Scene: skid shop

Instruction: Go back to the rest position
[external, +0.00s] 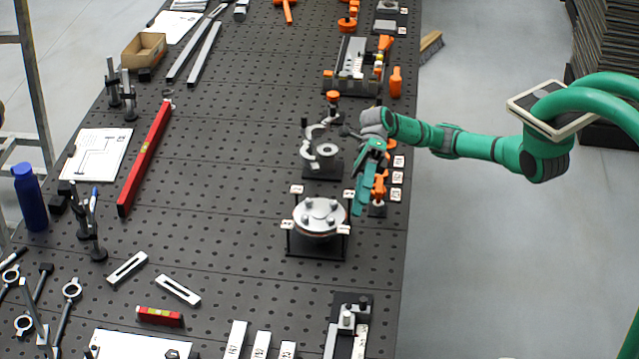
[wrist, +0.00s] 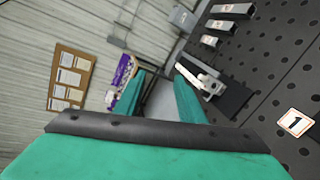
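My gripper (external: 360,200) hangs from my green arm over the right edge of the dark perforated table (external: 230,190). Its fingers point down, just right of the round metal flange with bolts (external: 319,214). In the wrist view the two green fingers of my gripper (wrist: 160,98) stand apart with nothing between them, so it is open and empty. I cannot tell its exact height above the table.
Orange clamps (external: 379,188) and small white number cards stand close by my gripper. A fixture with curved metal parts (external: 322,150) is just behind. A vise (external: 347,322) stands at the front. Open floor (external: 465,240) lies right of the table.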

